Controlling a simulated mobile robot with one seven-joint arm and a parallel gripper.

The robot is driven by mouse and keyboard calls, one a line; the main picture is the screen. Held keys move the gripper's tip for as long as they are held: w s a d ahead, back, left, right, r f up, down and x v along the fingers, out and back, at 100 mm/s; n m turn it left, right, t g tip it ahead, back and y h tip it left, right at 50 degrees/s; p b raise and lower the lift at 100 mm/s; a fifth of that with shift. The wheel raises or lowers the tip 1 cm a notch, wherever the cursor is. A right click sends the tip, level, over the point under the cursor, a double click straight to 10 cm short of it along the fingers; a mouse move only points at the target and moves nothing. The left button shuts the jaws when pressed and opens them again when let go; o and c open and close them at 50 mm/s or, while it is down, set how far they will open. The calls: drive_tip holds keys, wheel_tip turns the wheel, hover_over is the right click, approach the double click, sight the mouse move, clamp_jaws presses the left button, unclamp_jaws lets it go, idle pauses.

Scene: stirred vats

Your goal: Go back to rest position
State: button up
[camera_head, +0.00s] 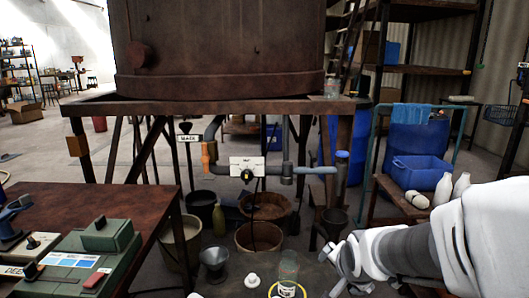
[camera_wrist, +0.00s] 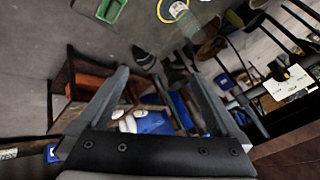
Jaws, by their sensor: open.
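My white arm reaches in from the right edge of the head view, its wrist low and just right of centre. In the wrist view my gripper (camera_wrist: 157,74) is open, with two dark fingers spread apart and nothing between them. A clear glass jar (camera_head: 288,267) stands on the low dark surface, left of my wrist, with a yellow ring at its base. The jar also shows at the top of the wrist view (camera_wrist: 180,11), beyond the fingertips.
A rusty vat (camera_head: 220,45) on a metal frame stands ahead, with a pipe and valve plate (camera_head: 247,167) below. A workbench (camera_head: 125,205) with a green device is at left. A blue crate (camera_head: 420,172) and white bottles (camera_head: 461,186) are at right, near my arm.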

drive_tip(key=s+a+r+n+g+p, duration=0.1)
drive_tip(key=s+r+n, duration=0.4)
drive_tip(key=s, duration=0.4)
drive_tip(key=s+a+r+n+g, duration=0.1)
drive_tip(key=s+r+n, duration=0.4)
drive_tip(key=s, duration=0.4)
wheel_tip(320, 180, up, 22)
drive_tip(key=p, duration=2.3)
drive_tip(key=shift+w+r+y, duration=0.25)
drive_tip(key=shift+w+y, duration=0.05)
drive_tip(key=shift+w, duration=0.1)
